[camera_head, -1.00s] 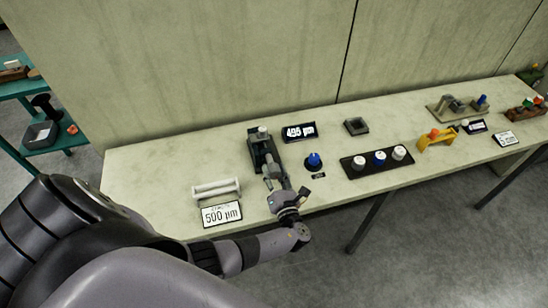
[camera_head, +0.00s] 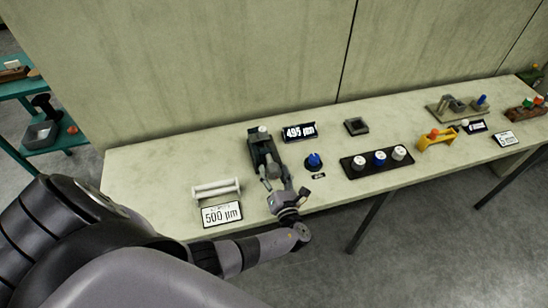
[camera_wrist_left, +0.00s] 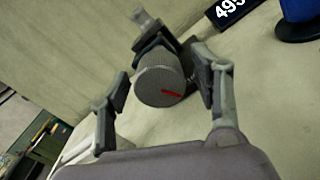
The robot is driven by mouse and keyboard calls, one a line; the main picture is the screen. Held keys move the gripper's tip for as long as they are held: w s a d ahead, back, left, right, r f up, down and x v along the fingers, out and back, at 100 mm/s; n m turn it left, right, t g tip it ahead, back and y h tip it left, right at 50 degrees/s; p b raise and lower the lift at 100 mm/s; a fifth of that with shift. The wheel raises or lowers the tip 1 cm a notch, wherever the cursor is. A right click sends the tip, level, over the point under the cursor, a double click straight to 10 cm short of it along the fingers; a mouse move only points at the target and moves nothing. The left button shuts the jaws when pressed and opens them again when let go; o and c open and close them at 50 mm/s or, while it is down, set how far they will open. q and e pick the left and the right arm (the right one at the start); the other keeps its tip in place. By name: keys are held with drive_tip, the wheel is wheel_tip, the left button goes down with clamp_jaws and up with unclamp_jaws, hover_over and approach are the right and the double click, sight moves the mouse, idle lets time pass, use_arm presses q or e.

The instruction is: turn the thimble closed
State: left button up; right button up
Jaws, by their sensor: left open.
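The thimble (camera_wrist_left: 160,82) is a grey knurled cylinder with a red mark on its end face, at the front of the dark gauge (camera_head: 262,150) on the bench. My left gripper (camera_head: 276,180) is open in front of the gauge. In the left wrist view, its two fingers stand on either side of the thimble; the right finger looks close to it, but I cannot tell whether it touches. The readout (camera_head: 300,132) behind shows about 495 µm. A white card (camera_head: 221,214) at the front left reads 500 µm. My right gripper does not show.
A blue knob (camera_head: 314,161) stands just right of the gauge, and a black strip with blue and white knobs (camera_head: 379,158) beyond it. A pale handle-like bar (camera_head: 216,189) lies left. A wall rises behind the bench (camera_head: 150,168).

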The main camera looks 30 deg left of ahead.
use_arm(q)
drive_tip(key=v, duration=1.2)
